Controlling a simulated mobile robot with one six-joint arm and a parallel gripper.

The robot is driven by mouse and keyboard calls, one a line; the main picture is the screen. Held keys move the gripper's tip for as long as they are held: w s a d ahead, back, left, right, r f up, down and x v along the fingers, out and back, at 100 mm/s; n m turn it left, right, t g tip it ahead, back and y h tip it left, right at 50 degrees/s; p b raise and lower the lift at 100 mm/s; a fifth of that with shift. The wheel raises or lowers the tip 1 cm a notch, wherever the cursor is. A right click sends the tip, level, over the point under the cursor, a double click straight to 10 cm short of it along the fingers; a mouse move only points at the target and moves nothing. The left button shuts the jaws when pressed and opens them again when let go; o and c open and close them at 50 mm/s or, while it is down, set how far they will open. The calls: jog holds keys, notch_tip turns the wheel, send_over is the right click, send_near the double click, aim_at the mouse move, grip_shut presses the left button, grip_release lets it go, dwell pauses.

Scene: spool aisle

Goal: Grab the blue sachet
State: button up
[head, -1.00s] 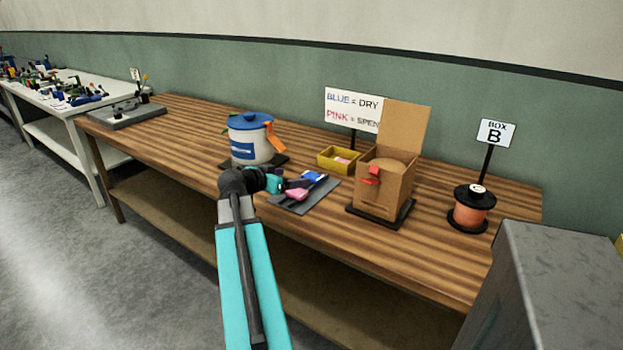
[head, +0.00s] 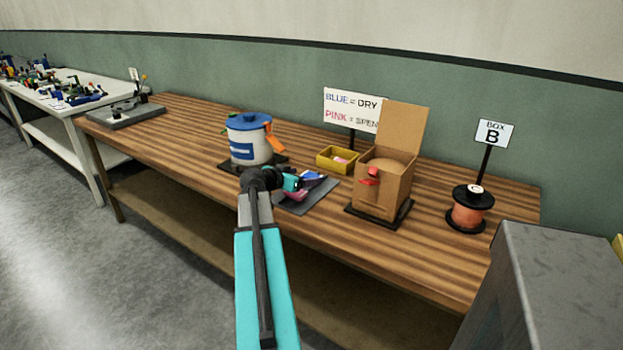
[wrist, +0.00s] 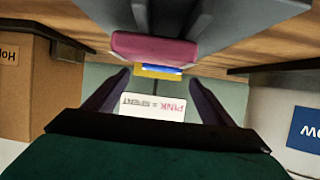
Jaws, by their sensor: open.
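The blue sachet (head: 313,175) lies on a dark grey mat (head: 292,207) on the wooden bench, partly hidden by my gripper in the head view. A pink sachet (head: 295,197) lies on the same mat, nearer the front edge. In the wrist view, which is upside down, the pink sachet (wrist: 155,48) is large at the top centre and a blue strip, apparently the blue sachet (wrist: 160,70), shows just beyond it. My gripper (wrist: 158,76) is open and empty, its two dark fingers spread beside that line. In the head view my gripper (head: 314,184) is over or beside the mat; its height is unclear.
A white tub with a blue lid (head: 249,140) stands left of the mat. An open cardboard box (head: 385,185) stands close on the right. A spool (head: 467,210) stands further right.

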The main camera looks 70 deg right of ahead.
aim_at(313, 175)
jog(key=shift+d, duration=0.1)
jog(key=shift+p+x, duration=0.6)
jog(key=shift+x, duration=1.95)
jog(key=shift+c, duration=0.3)
jog(key=c, duration=1.1)
